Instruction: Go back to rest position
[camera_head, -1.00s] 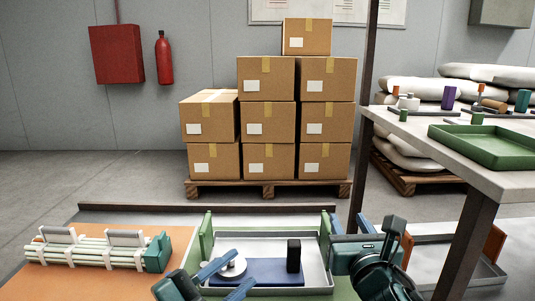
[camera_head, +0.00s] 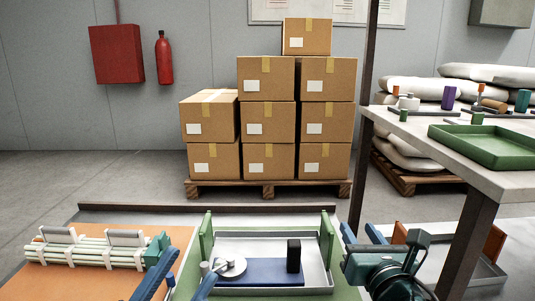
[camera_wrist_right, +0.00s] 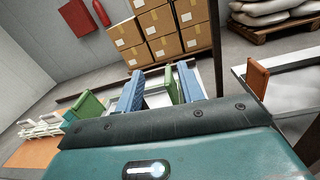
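My left gripper (camera_head: 192,266) is at the bottom of the head view, at the left side of a grey tray (camera_head: 325,281). Its two blue fingers are apart with nothing seen between them; the rest of this arm is out of frame. My right gripper (camera_head: 360,230) is beside the tray's right side. Its blue fingers are spread and empty. They also show in the right wrist view (camera_wrist_right: 158,85), pointing away toward the stacked boxes.
The tray holds a blue plate (camera_head: 262,271), a white round part (camera_head: 232,266) and a black block (camera_head: 293,256). A rack of white rods (camera_head: 95,248) stands on an orange mat (camera_head: 60,285) at left. A table (camera_head: 445,150) with a green tray (camera_head: 485,146) stands at right.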

